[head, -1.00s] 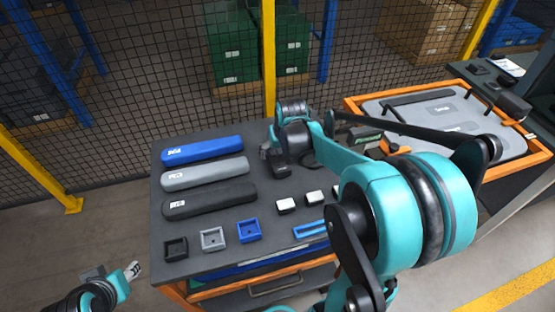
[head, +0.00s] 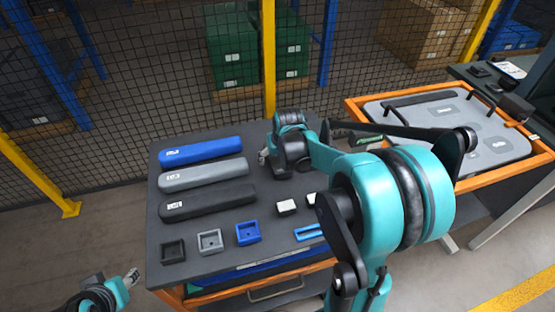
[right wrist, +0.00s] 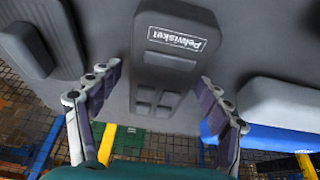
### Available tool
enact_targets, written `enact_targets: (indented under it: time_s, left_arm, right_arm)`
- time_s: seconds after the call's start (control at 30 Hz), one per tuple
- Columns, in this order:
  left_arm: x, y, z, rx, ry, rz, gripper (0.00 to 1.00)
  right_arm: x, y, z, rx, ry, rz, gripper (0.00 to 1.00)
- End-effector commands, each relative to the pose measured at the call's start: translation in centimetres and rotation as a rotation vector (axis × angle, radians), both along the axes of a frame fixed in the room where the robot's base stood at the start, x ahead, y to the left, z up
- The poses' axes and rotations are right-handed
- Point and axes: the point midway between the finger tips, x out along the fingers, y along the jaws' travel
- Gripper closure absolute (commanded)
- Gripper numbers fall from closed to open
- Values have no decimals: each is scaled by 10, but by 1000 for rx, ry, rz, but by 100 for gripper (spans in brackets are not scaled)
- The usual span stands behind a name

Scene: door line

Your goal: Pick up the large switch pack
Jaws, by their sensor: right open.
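In the right wrist view a dark grey switch pack (right wrist: 165,65) with a white-framed label and several small buttons lies on the table top; I take it for the large one. My right gripper (right wrist: 157,105) is open, with one finger on each side of the pack's button end and visible gaps between. In the head view my right gripper (head: 265,158) is over the back of the table, right of the long bars, and my wrist hides the pack. My left gripper (head: 132,277) is low at the left, off the table; its jaw opening is unclear.
Blue (head: 200,151), grey (head: 203,174) and black (head: 207,202) bars lie on the table's left, with small square trays (head: 210,241) in front. A ribbed dark part (right wrist: 35,45) is beside the pack. An orange-framed case (head: 450,120) stands right; mesh fence behind.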

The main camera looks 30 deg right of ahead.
Motion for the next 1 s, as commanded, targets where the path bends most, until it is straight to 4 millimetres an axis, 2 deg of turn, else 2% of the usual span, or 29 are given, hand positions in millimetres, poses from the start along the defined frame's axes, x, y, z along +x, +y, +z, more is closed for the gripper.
enact_targets:
  time_s: [0.27, 0.37, 0.5, 0.83, 1.0]
  left_arm:
    - [0, 0, 0, 0, 0, 0, 60]
    - [0, 0, 0, 0, 0, 0, 60]
    - [0, 0, 0, 0, 0, 0, 60]
    - [0, 0, 1, 0, 0, 0, 60]
    - [0, 0, 10, 0, 0, 0, 60]
  right_arm:
    - [0, 0, -1, 0, 0, 0, 22]
    - [0, 0, -1, 0, 0, 0, 44]
    - [0, 0, -1, 0, 0, 0, 80]
    - [0, 0, 1, 0, 0, 0, 80]
    - [0, 0, 17, 0, 0, 0, 80]
